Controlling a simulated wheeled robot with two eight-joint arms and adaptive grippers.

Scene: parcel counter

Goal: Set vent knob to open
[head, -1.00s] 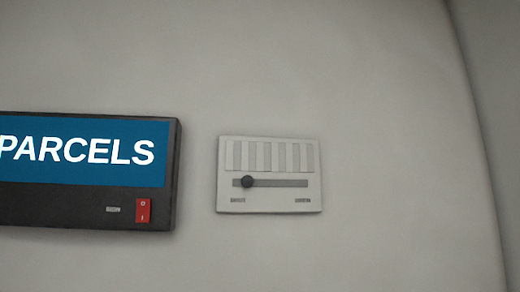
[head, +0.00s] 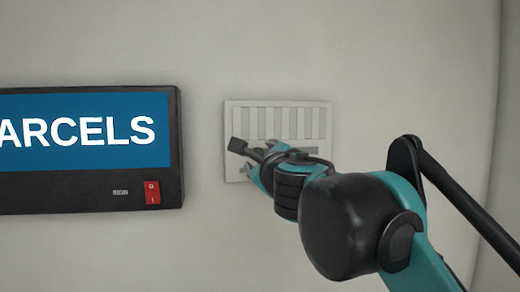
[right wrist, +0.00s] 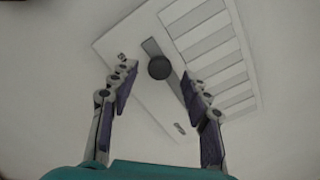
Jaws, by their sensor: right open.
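The vent panel (head: 278,118) is a pale plate with upright slats on the wall. In the right wrist view the panel (right wrist: 125,70) appears tilted, with a slot and a round dark knob (right wrist: 159,67). My right gripper (head: 243,158) is in front of the panel's lower left and hides the knob in the head view. In the wrist view my right gripper (right wrist: 157,88) is open, its fingers on either side of the knob and apart from it. The knob sits toward one end of its slot. My left gripper is not in view.
A dark sign box with a blue PARCELS face (head: 82,130) hangs left of the panel, with a red rocker switch (head: 152,192) at its lower right. The wall (head: 400,60) above and right of the panel is bare.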

